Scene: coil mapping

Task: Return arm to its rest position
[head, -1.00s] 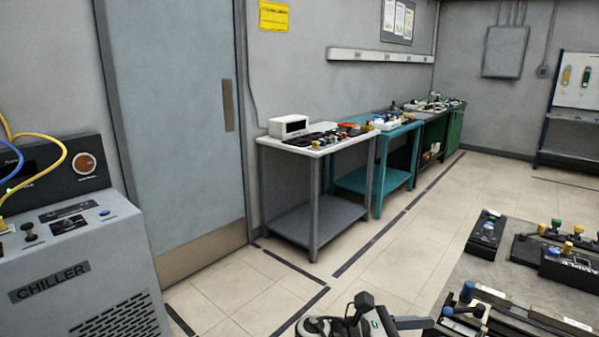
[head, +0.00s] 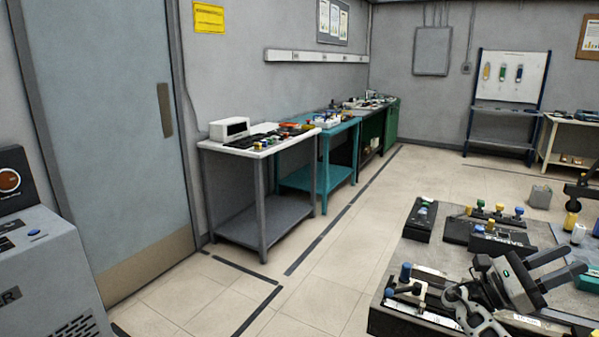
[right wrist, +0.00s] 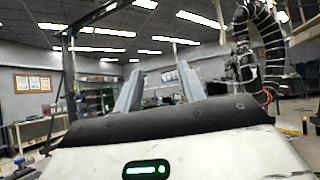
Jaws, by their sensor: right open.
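My right gripper (head: 576,257) is at the lower right of the head view, above a bench with dark fixtures. Its two fingers point to the right, spread apart with nothing between them. In the right wrist view the two grey fingers (right wrist: 158,82) stand apart and empty, with the room behind them. Part of my right arm shows below the gripper in the head view. My left gripper is in neither view.
Below the right gripper is a dark fixture (head: 392,318) with blue knobs. Behind it lie a black block (head: 420,222) and a fixture with coloured knobs (head: 488,240). The chiller (head: 50,275) stands at left, a grey table (head: 262,210) by the wall. The floor between is clear.

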